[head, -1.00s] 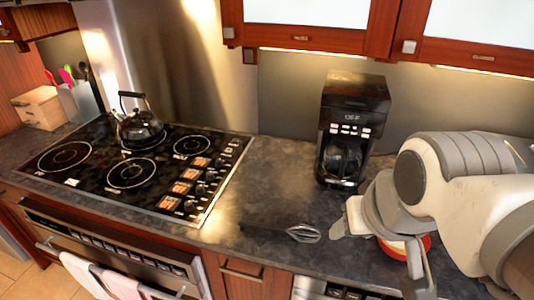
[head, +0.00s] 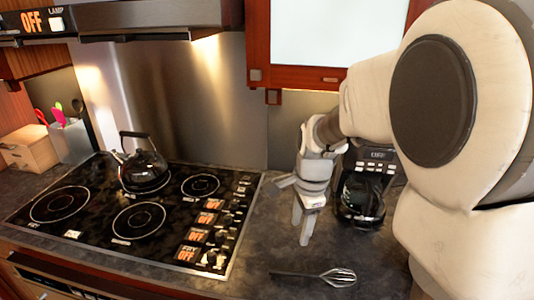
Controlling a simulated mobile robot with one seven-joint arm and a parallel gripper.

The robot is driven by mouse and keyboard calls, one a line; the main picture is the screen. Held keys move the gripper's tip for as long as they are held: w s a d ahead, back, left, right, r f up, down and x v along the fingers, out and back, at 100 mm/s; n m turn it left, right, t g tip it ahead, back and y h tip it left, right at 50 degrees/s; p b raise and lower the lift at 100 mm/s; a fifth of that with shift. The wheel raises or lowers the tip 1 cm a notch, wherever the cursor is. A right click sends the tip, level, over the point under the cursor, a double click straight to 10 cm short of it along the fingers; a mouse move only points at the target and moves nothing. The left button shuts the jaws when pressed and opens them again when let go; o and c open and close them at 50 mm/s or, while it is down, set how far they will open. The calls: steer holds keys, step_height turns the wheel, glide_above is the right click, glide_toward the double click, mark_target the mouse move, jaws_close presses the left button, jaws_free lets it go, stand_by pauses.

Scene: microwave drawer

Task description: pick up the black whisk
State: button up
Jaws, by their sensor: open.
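The black whisk (head: 316,275) lies flat on the dark countertop in the head view, at the bottom right of the stove. Its black handle points left and its shiny wire loops point right. My gripper (head: 295,222) is open and empty, with its fingers pointing down. In the picture it is above the whisk, between the stove and the coffee maker. The whisk is in full view and the gripper is apart from it.
A black stove (head: 130,210) with a kettle (head: 143,165) is on the left. A black coffee maker (head: 362,190) stands behind my gripper, partly hidden by my arm. Bare countertop (head: 268,250) surrounds the whisk. A hanging cabinet (head: 330,45) is above.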

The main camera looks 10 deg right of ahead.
step_height(320, 180, down, 4)
steer(key=w+m, duration=0.3)
steer(key=m+g+p, duration=0.1)
glide_above(295, 272)
steer(key=shift+h, duration=0.3)
steer(key=f, duration=1.3)
steer(key=shift+s+a+f, duration=0.1)
steer(key=shift+s+a, duration=0.1)
steer(key=shift+w+d+f+p, duration=0.1)
steer(key=shift+f+p, duration=0.2)
steer(key=shift+f, duration=1)
steer(key=shift+w+d+f+p, duration=0.1)
steer(key=shift+f+p, duration=0.15)
steer(key=shift+f, duration=1.05)
jaws_close()
